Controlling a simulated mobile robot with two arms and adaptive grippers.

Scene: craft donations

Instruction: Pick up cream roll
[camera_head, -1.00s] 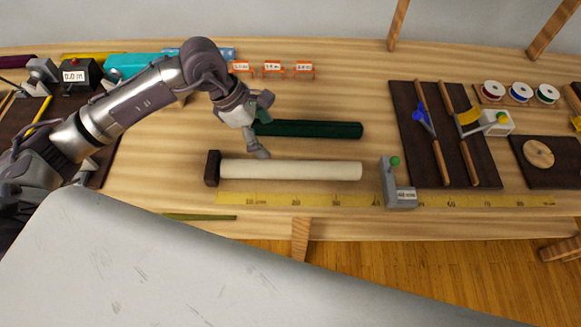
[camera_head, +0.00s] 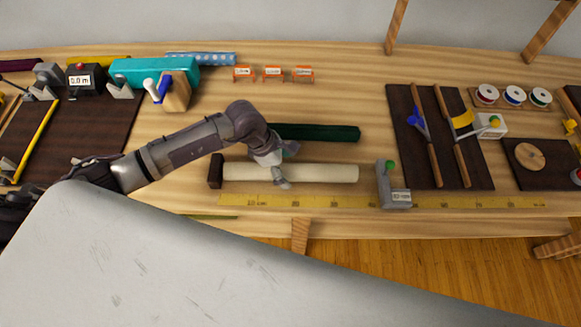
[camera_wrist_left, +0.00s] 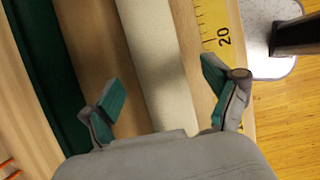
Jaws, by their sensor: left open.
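The cream roll (camera_head: 325,173) lies flat on the wooden table, running left to right, with its left end against a dark brown block (camera_head: 216,170). My left gripper (camera_head: 285,168) is over the left-middle part of the roll. In the left wrist view the cream roll (camera_wrist_left: 158,75) runs between the two open fingers of my left gripper (camera_wrist_left: 165,102), with space on both sides. The fingers are open and empty; I cannot tell their exact height above the roll. My right gripper is in neither view.
A dark green roll (camera_head: 325,132) lies just behind the cream roll. A yellow measuring tape (camera_head: 330,202) runs along the table in front, with a grey stop block (camera_head: 391,185) to the right. A dark board (camera_head: 475,160) with tools lies further right.

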